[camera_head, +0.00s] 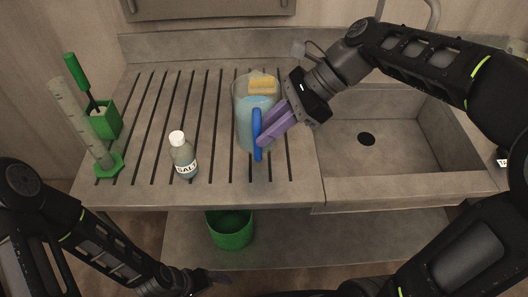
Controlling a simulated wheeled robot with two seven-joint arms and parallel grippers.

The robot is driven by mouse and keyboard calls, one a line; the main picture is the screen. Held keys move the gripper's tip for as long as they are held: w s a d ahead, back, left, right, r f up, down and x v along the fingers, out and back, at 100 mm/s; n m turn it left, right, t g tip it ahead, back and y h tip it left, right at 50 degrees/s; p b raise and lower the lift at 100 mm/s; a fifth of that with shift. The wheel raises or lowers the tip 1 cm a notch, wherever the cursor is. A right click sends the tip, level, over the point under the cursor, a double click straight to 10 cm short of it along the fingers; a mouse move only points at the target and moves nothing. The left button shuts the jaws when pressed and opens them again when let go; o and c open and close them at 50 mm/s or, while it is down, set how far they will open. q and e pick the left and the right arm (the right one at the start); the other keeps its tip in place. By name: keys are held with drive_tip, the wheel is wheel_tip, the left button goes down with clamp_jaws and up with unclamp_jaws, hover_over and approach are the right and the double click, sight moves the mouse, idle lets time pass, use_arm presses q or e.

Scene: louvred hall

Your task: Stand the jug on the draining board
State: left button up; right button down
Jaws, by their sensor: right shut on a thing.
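The light blue jug (254,112) with a darker blue upright handle (257,136) is over the right part of the grooved draining board (140,142). It looks upright; I cannot tell whether its base touches the board. My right gripper (264,130) comes from the right, its purple fingers shut on the jug's handle. My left gripper (208,279) is low at the bottom of the view, in front of the board and away from the jug. Its fingers are dark and small, so their opening is unclear.
A clear container (238,90) with a yellow sponge-like piece (263,85) is right behind the jug. A labelled bottle (183,158), a green-based measuring cylinder (106,164) and a green brush holder (104,122) stand left. The sink (400,130) is right; a green bucket (231,232) is below.

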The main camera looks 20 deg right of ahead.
drive_tip(key=shift+f, duration=1.65)
drive_tip(key=shift+f, duration=1.85)
drive_tip(key=c, duration=1.4)
unclamp_jaws()
drive_tip(key=shift+f, duration=0.1)
